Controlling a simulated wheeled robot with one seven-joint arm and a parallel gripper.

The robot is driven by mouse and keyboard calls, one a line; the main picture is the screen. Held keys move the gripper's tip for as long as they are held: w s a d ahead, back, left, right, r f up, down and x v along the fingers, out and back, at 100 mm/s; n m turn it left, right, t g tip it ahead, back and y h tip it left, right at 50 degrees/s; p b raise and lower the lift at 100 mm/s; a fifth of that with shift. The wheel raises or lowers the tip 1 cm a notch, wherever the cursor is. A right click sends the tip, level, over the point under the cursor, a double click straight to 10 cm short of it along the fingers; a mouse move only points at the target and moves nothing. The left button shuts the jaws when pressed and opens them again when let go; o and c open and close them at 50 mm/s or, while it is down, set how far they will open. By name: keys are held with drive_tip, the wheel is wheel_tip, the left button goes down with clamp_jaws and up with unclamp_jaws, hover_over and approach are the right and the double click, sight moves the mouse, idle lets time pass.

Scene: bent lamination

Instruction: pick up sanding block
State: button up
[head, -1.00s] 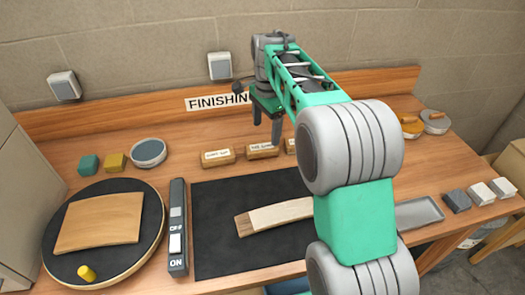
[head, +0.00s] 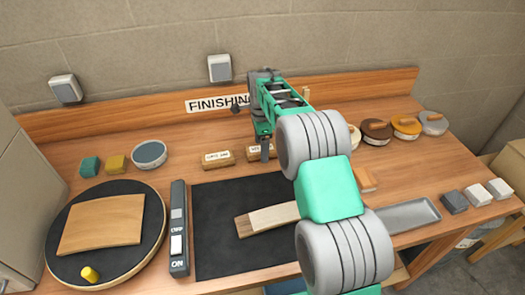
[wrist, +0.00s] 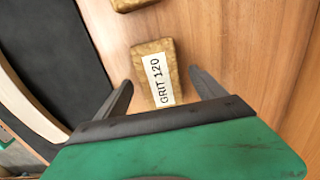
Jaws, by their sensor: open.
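In the wrist view a tan sanding block labelled "GRIT 120" (wrist: 152,72) lies on the wooden bench. My gripper (wrist: 160,78) is open, with one finger on each side of this block and gaps on both sides. In the head view my gripper (head: 265,153) is low at the row of labelled blocks, in front of one block (head: 256,152). Another labelled block (head: 217,159) sits to its left. I cannot tell which block in the head view is the GRIT 120 one; my arm hides part of the row.
A black mat (head: 215,225) holds a bent wood strip (head: 272,218). A round turntable (head: 150,250) with a curved panel stands left. A grey tray (head: 410,215) and several small blocks (head: 476,194) are at right. Round discs (head: 405,124) stand at the back right.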

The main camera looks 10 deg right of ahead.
drive_tip(key=shift+c, duration=0.4)
drive_tip(key=c, duration=1.5)
drive_tip(key=shift+r, duration=0.55)
drive_tip(key=r, duration=0.1)
drive_tip(key=r+b, duration=0.1)
drive_tip(key=shift+s+r, duration=0.2)
drive_tip(key=shift+r, duration=0.1)
drive_tip(key=s+r+b, duration=0.1)
drive_tip(key=s+r, duration=0.2)
drive_tip(key=s, duration=0.1)
drive_tip(key=s+r+b, duration=0.1)
drive_tip(key=s+r, duration=0.2)
drive_tip(key=s, duration=0.2)
drive_tip(key=s+r+b, duration=0.1)
drive_tip(key=s+r, duration=0.2)
drive_tip(key=s, duration=0.1)
drive_tip(key=shift+s+r+b, duration=0.15)
drive_tip(key=shift+s+b, duration=0.2)
drive_tip(key=shift+b, duration=0.05)
drive_tip(key=o, duration=0.9)
drive_tip(key=c, duration=0.6)
